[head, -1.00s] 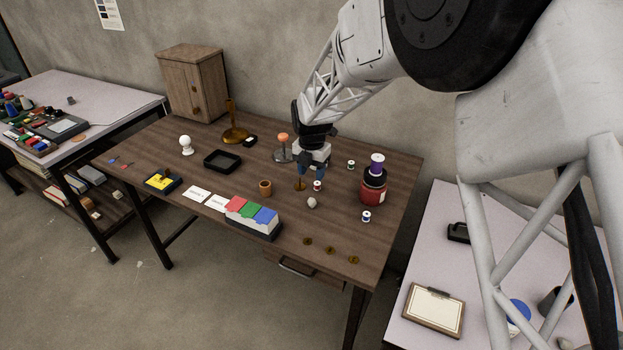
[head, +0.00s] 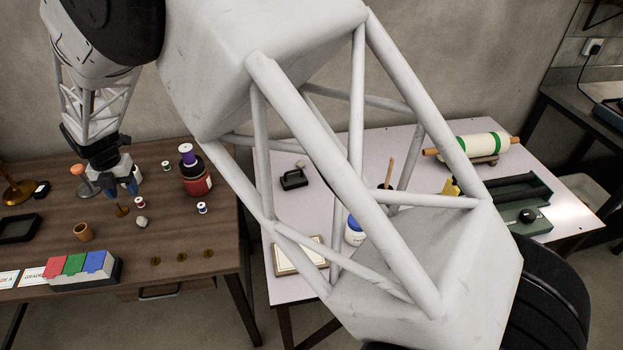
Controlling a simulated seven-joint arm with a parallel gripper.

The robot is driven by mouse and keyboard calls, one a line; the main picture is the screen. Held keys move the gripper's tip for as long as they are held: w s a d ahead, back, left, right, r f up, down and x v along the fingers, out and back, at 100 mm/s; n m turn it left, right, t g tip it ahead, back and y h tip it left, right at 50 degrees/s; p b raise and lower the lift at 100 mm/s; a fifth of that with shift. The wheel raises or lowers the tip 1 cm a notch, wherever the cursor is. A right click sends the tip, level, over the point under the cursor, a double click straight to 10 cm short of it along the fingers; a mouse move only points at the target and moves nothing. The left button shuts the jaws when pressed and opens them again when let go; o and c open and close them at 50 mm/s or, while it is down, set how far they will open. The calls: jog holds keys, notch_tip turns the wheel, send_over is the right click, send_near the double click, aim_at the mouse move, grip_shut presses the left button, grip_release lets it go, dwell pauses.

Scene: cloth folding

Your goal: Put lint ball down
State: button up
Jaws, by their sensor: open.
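A small pale grey ball, which looks like the lint ball (head: 141,223), rests on the wooden table (head: 215,262) in the head view. My gripper (head: 122,191) is above the table, behind and a little left of the ball. Its blue fingers are apart, and I see nothing held between them. It is clear of the ball. A small brass stand-like piece (head: 122,211) is just below the fingertips. Whether they touch it I cannot tell.
A thread spool (head: 140,203) stands close behind the ball. A dark red jar (head: 196,180) and another spool (head: 202,208) are to the right. Brass buttons (head: 182,257) lie along the front. A wooden cup (head: 83,232) and a colored card box (head: 82,270) are left.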

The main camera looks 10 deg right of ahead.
jog(key=s+d+r+m, duration=0.2)
jog(key=d+r+m, duration=0.4)
jog(key=d, duration=0.5)
jog(key=s+d+r+m+t, duration=0.1)
jog(key=s+d+r+m, duration=0.2)
jog(key=d+r+m, duration=0.5)
jog(key=s+d+r+m, duration=0.2)
jog(key=d+r+m, duration=0.1)
jog(key=d, duration=1)
jog(key=s+d+r+m+t, duration=0.1)
jog(key=s+d+r+m, duration=0.1)
jog(key=s+d+m, duration=1.7)
jog(key=s+d, duration=0.3)
jog(key=s, duration=0.3)
jog(key=shift+s+t, duration=0.25)
jog(key=shift+t, duration=0.05)
